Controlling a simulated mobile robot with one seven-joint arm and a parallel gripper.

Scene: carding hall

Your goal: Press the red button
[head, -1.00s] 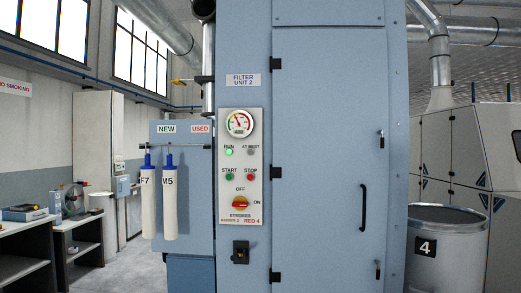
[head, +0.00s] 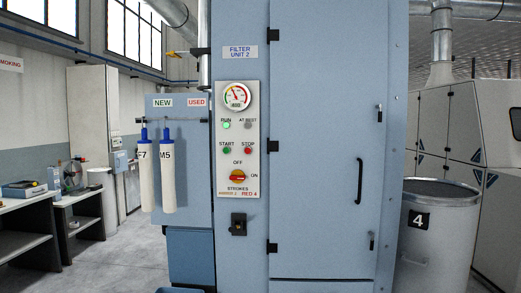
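The red STOP button (head: 248,150) is a small round button on the white control panel (head: 238,185) of the blue filter cabinet (head: 325,140). A green START button (head: 226,150) sits just left of it. Above them are a lit green RUN lamp (head: 226,125), an unlit grey AT REST lamp (head: 248,125) and a round gauge (head: 236,96). Below is a red-and-yellow rotary switch (head: 237,176) marked OFF and ON. My gripper is not in view.
Two white filter sleeves (head: 167,180) hang left of the panel. A latch (head: 238,224) sits below it. A grey drum marked 4 (head: 437,245) stands right of the cabinet. Benches (head: 28,235) line the left, with open floor (head: 125,262) between them and the cabinet.

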